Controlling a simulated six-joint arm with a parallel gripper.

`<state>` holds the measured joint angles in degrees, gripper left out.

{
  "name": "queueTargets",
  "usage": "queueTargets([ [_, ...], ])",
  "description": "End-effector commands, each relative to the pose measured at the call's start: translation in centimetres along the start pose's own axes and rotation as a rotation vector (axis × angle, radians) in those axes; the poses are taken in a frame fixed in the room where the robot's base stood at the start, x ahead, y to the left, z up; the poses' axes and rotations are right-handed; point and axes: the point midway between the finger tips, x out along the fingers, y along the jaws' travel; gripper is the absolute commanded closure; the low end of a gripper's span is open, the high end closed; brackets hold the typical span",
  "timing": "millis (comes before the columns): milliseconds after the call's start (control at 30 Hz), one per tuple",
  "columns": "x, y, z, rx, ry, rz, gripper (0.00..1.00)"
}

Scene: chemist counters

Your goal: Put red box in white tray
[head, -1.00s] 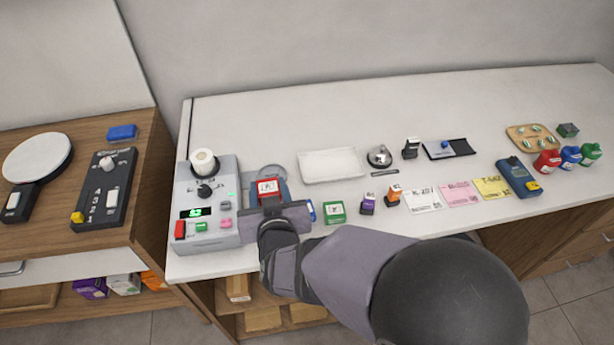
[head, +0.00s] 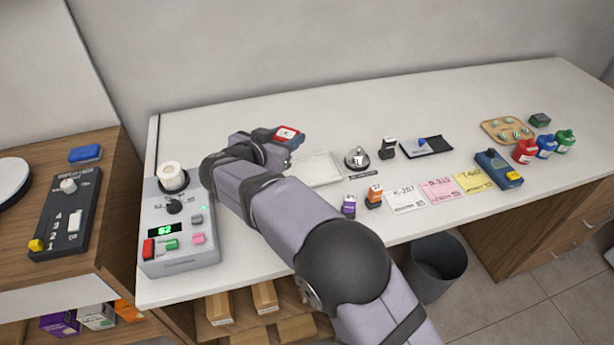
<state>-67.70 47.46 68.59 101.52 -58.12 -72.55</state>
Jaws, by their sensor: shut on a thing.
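The red box (head: 287,132) with a white label is held in my gripper (head: 286,138), which is shut on it. The box appears raised above the counter, near the far left corner of the white tray. The white tray (head: 325,171) is shallow and looks empty where it shows. My gripper and arm hide its left and near-left part. How high the box is over the counter, and whether it overlaps the tray, I cannot tell exactly.
A grey machine (head: 178,225) stands left of my arm. A bell (head: 357,157) and a black stamp (head: 388,148) are right of the tray. The counter's back strip is clear.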

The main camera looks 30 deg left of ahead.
Motion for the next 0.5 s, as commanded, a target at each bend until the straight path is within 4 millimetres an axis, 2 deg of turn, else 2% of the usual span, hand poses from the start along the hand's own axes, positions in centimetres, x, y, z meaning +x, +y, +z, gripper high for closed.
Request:
queueTargets([
  [133,1.0,0.2,0.5,0.019,0.001,0.039,0.84],
  [367,1.4,0.4,0.7,0.025,0.001,0.057,0.84],
  [500,1.8,0.4,1.5,0.022,0.001,0.057,0.84],
])
